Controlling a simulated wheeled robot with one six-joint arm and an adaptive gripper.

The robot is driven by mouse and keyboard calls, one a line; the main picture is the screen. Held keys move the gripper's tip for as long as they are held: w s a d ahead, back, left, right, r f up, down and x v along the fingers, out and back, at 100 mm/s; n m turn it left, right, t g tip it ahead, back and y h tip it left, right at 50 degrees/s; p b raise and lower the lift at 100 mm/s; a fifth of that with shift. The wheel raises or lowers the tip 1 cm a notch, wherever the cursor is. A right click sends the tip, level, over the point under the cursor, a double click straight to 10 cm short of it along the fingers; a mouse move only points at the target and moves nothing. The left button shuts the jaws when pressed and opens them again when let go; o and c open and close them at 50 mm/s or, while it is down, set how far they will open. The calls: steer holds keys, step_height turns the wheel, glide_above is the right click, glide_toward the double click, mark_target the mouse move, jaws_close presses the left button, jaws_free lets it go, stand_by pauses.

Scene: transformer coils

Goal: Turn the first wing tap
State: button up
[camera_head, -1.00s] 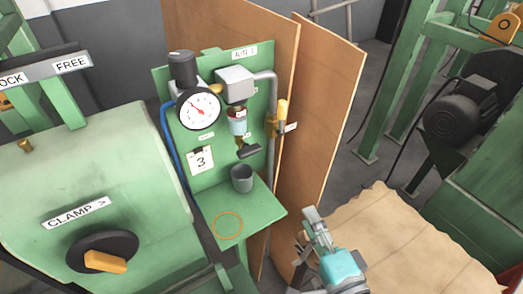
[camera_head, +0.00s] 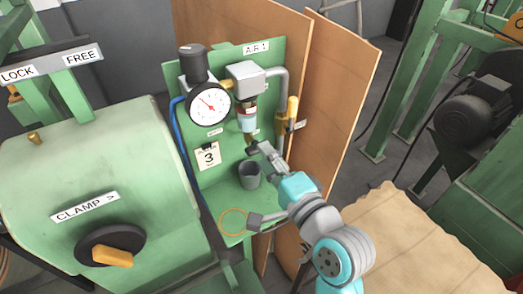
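The green air panel carries a filter bowl (camera_head: 247,118) with a dark wing tap (camera_head: 252,150) below it. In the head view my gripper (camera_head: 262,151) is at the tap, with its grey fingers pointing up and left. The fingers partly cover the tap. I cannot tell whether they touch it or are shut on it. A yellow-handled valve (camera_head: 292,108) is on the grey pipe to the right of the bowl.
A grey cup (camera_head: 249,175) stands on the green shelf just below my gripper. A pressure gauge (camera_head: 209,105) is to the left of the bowl. An orange ring mark (camera_head: 221,219) is on the shelf. A brown board (camera_head: 335,85) stands close on the right.

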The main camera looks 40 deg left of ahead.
steer(key=shift+x, duration=1.3)
steer(key=shift+c, duration=0.2)
jaws_close()
steer(key=shift+n, duration=8.9)
